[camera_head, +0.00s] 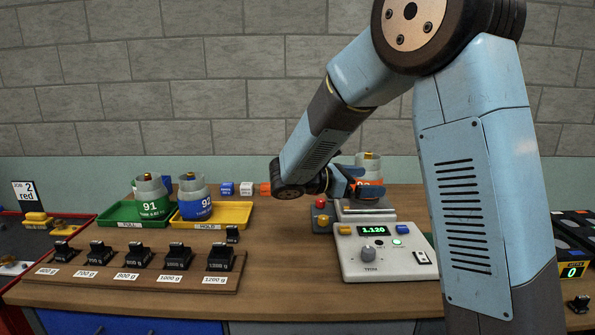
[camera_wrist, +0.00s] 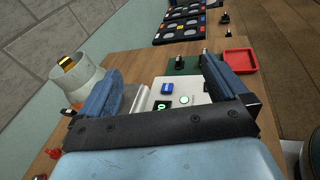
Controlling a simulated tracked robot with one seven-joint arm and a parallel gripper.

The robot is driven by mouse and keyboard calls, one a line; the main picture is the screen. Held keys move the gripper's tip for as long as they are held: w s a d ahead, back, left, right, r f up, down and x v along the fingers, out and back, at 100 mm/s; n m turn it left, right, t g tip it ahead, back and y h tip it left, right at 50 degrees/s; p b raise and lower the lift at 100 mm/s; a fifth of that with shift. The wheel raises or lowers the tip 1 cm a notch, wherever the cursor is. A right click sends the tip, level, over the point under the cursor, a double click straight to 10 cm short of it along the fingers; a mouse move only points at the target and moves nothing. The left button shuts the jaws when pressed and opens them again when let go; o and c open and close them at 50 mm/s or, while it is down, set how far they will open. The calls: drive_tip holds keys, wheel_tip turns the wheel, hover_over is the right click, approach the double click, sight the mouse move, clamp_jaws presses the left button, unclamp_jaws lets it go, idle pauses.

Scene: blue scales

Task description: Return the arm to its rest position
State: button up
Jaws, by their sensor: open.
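My blue arm reaches down from the upper right in the head view. My gripper (camera_head: 358,183) is at the scale's back end, in front of a grey canister with an orange label (camera_head: 368,164). In the wrist view my gripper (camera_wrist: 162,68) has its two blue fingers spread, with no object held between them. The canister (camera_wrist: 82,78) is outside the left finger; I cannot tell whether they touch. The white scale (camera_head: 383,262) shows 1.120 in green and stands below my gripper. It also shows between the fingers in the wrist view (camera_wrist: 196,90).
Canister 91 (camera_head: 151,196) is on the green tray (camera_head: 120,216); canister 92 (camera_head: 195,198) is on the yellow tray (camera_head: 234,213). Several black weights stand on a labelled wooden strip (camera_head: 140,277) at front left. Bare wooden tabletop (camera_head: 285,260) lies left of the scale.

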drive_tip(key=s+d+r+m+g+y, duration=0.1)
drive_tip(key=s+d+m+g+y, duration=0.1)
drive_tip(key=s+d+m+y, duration=0.45)
drive_tip(key=s+d+r+m+g+y, duration=0.1)
drive_tip(key=s+d+m+g, duration=0.15)
drive_tip(key=s, duration=0.65)
drive_tip(key=s+a+m+t+y, duration=0.1)
drive_tip(key=s+m+t+y, duration=0.1)
drive_tip(key=s+m+y, duration=0.2)
drive_tip(key=s+a+r+m+t+y, duration=0.1)
drive_tip(key=s+m+t+y, duration=0.2)
drive_tip(key=s+m, duration=0.4)
drive_tip(key=shift+s+a+r+y, duration=0.25)
drive_tip(key=shift+s+y, duration=0.2)
drive_tip(key=shift+s, duration=0.35)
